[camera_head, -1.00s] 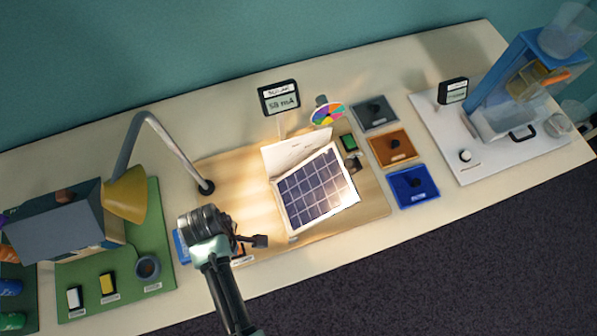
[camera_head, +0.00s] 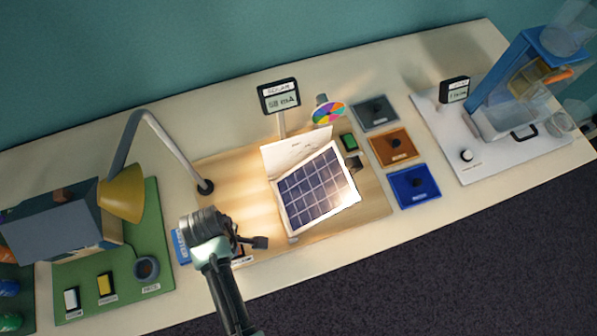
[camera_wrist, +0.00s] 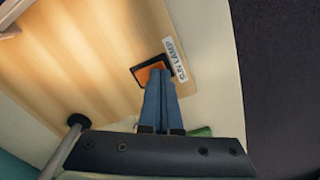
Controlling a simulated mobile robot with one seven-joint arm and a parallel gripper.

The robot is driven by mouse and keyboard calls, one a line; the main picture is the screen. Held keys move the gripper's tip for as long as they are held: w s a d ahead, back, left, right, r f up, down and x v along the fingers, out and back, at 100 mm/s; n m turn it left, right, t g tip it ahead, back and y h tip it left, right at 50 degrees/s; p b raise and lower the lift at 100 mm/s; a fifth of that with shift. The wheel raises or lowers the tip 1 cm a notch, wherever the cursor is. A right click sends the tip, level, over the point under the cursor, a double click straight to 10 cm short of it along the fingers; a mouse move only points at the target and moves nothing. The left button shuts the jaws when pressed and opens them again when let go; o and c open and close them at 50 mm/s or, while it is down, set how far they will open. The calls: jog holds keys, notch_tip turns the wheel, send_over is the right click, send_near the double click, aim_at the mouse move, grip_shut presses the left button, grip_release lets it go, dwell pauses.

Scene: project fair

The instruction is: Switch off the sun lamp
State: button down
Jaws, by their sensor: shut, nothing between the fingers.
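The sun lamp has a yellow shade (camera_head: 122,193) on a bent grey arm, with its dark foot on the wooden board. Bright light lies on the board and on the solar panel (camera_head: 316,188). The lamp's switch, an orange rocker in a dark frame (camera_wrist: 142,74), lies beside the "SUN LAMP" label (camera_wrist: 174,59) in the wrist view. My gripper (camera_wrist: 160,76) is shut and empty, its blue fingertips over the switch and hiding part of it. I cannot tell whether they touch it. In the head view my gripper (camera_head: 259,242) is at the board's front edge, where my arm mostly hides the switch.
A meter (camera_head: 280,97) stands behind the panel, reading about 58 mA. A colour wheel (camera_head: 328,112) and coloured tiles (camera_head: 414,188) are to the right. A green mat (camera_head: 70,270) with small parts is at the left. A white board (camera_head: 500,150) with a blue apparatus is far right.

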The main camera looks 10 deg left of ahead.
jog(key=shift+f, duration=0.25)
notch_tip(320, 180, up, 7)
jog(key=p, duration=0.7)
jog(key=shift+r, duration=0.1)
dwell(0.7)
